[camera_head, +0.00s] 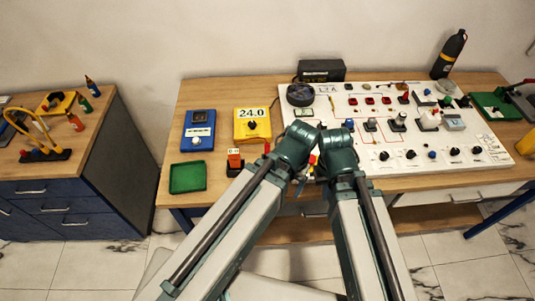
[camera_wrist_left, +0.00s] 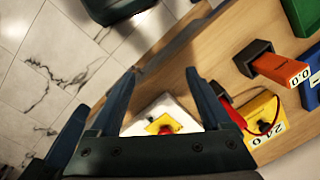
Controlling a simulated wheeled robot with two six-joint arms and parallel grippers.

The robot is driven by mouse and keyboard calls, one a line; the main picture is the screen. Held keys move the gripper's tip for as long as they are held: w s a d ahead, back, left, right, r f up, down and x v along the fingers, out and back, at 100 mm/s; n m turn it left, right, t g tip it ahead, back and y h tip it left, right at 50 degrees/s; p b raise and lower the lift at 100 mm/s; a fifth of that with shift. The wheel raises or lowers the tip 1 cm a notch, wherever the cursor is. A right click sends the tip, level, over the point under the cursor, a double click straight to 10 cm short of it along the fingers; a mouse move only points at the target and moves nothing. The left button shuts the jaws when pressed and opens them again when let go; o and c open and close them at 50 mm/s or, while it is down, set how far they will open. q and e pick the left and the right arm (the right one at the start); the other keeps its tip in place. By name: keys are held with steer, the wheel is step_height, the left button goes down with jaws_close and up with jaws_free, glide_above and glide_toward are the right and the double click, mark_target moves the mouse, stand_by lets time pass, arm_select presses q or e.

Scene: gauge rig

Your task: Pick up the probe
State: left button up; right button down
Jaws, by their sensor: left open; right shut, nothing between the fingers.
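A small red piece (camera_wrist_left: 232,112) with a dark end, seemingly the probe, lies beside the yellow 24.0 meter (camera_wrist_left: 262,122) in the left wrist view. A red lead curves over that meter. In the head view the meter (camera_head: 252,125) stands left of my arms. My left gripper (camera_wrist_left: 160,75) is open and empty; the red piece lies to the right of its fingers. In the head view my left wrist mostly hides it.
An orange 0.0 unit (camera_wrist_left: 282,68) stands in a dark holder near a green tray (camera_head: 188,177) and blue meter (camera_head: 198,130). A white panel (camera_head: 380,95) with several knobs fills the right.

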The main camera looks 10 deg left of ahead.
arm_select(q)
steer(key=shift+c, duration=0.2)
steer(key=shift+w+r, duration=0.1)
steer(key=shift+c, duration=1.2)
steer(key=w+a+r+m+p, duration=0.1)
steer(key=w+m, duration=0.1)
steer(key=w, duration=0.1)
steer(key=w+a+r+m+p, duration=0.2)
steer(key=w+m, duration=0.1)
steer(key=w+a+r+m+p, duration=0.1)
steer(key=w+r+m+p, duration=0.1)
steer(key=m, duration=0.1)
steer(key=shift+w+a+g, duration=0.25)
steer(key=shift+w+g, duration=0.05)
steer(key=shift+w, duration=0.1)
steer(key=shift+c, duration=0.4)
steer(key=w+a+r+m+h+p, duration=0.1)
steer(key=w+a+r+m+p, duration=0.2)
steer(key=w+a+m, duration=0.3)
steer(key=shift+w+r+m+p, duration=0.25)
steer(key=shift+m+p, duration=0.1)
steer(key=shift+m, duration=0.75)
steer(key=shift+a+f, duration=0.1)
steer(key=shift+f, duration=0.05)
step_height(320, 180, down, 8)
steer(key=b, duration=0.8)
steer(key=shift+s+f+b, duration=0.15)
steer(key=shift+s+b, duration=0.15)
steer(key=shift+s, duration=0.05)
